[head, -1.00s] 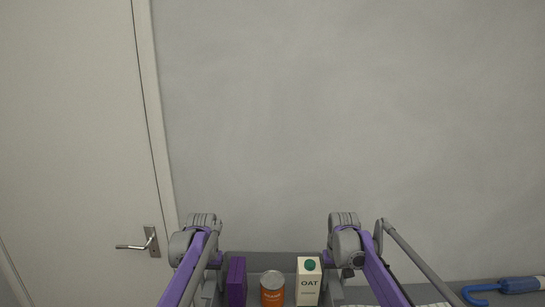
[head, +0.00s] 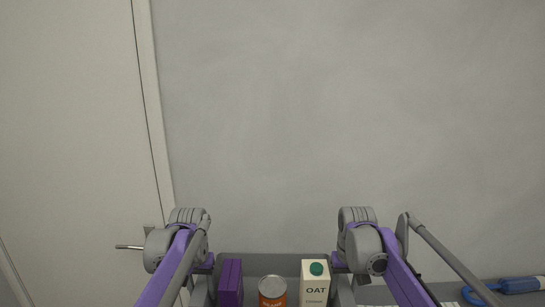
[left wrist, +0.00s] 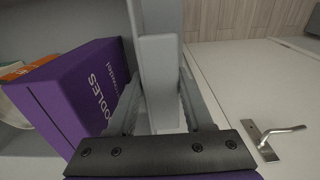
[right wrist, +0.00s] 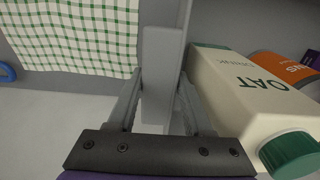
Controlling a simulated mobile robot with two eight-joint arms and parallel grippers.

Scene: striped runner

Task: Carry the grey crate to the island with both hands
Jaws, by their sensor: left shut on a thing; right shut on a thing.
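The grey crate (head: 272,257) is at the bottom centre of the head view. It holds a purple noodles box (head: 230,283), an orange-labelled can (head: 272,291) and an oat drink carton (head: 315,283). My left gripper (left wrist: 160,105) is shut on the crate's left wall, beside the purple box. My right gripper (right wrist: 161,105) is shut on the crate's right wall, beside the carton. The crate's underside and near side are out of view. The island cannot be made out.
A closed door with a metal handle (head: 130,247) is at the left, and a plain wall fills the background. A green checked cloth (right wrist: 75,35) lies right of the crate.

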